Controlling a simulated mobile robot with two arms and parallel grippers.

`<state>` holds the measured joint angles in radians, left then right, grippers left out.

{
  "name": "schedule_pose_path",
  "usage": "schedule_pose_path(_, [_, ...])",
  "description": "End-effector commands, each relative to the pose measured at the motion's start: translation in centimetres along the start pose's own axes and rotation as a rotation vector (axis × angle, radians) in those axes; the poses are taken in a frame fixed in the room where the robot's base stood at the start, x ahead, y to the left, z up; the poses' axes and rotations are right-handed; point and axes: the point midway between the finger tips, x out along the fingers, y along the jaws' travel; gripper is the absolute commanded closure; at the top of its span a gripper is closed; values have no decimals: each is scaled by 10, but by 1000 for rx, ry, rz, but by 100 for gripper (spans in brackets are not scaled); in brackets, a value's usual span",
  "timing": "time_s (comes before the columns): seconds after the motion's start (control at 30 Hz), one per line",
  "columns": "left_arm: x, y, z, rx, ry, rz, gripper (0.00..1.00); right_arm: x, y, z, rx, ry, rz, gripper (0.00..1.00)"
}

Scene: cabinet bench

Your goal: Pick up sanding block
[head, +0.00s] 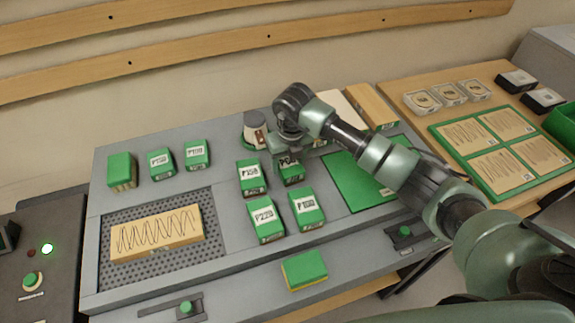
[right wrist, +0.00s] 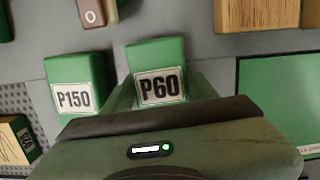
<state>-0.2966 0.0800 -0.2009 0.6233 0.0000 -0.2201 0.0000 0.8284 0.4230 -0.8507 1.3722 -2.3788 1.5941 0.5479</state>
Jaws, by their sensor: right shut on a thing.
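The sanding blocks are green with white labels. The one marked P60 (head: 291,173) is in my right gripper (head: 289,160), which comes down on it from above. In the right wrist view the P60 block (right wrist: 158,65) sits between the fingers, its label facing the camera. The gripper is shut on it. I cannot tell whether the block is off the bench. The P150 block (head: 251,178) stands just left of it and also shows in the right wrist view (right wrist: 75,85). Two larger blocks, P220 (head: 266,222) and P100 (head: 307,210), stand in front. My left gripper is not in view.
A perforated panel (head: 120,262) at left holds a wooden board (head: 156,232) with a zigzag line. Several green blocks (head: 160,162) stand behind it. A green mat (head: 350,180) lies right, partly behind my right arm. A green-and-yellow block (head: 304,270) lies at the front.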

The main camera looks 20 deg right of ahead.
Motion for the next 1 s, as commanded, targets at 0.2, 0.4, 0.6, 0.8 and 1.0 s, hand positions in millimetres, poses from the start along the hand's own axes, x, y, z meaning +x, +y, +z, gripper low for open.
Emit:
schedule_pose_path(0.2, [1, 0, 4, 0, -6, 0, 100, -3, 0, 1, 0, -2, 0, 90])
schedule_pose_path(0.4, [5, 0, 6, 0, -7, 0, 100, -20, -1, 5, 0, -6, -1, 90])
schedule_pose_path(0.6, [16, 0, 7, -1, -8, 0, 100, -63, 0, 12, -1, -9, -1, 90])
schedule_pose_path(0.8, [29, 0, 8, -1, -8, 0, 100, -122, 0, 20, 0, -9, -1, 90])
schedule_pose_path(1.0, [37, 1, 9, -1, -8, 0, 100, -168, 0, 26, 0, -6, 0, 90])
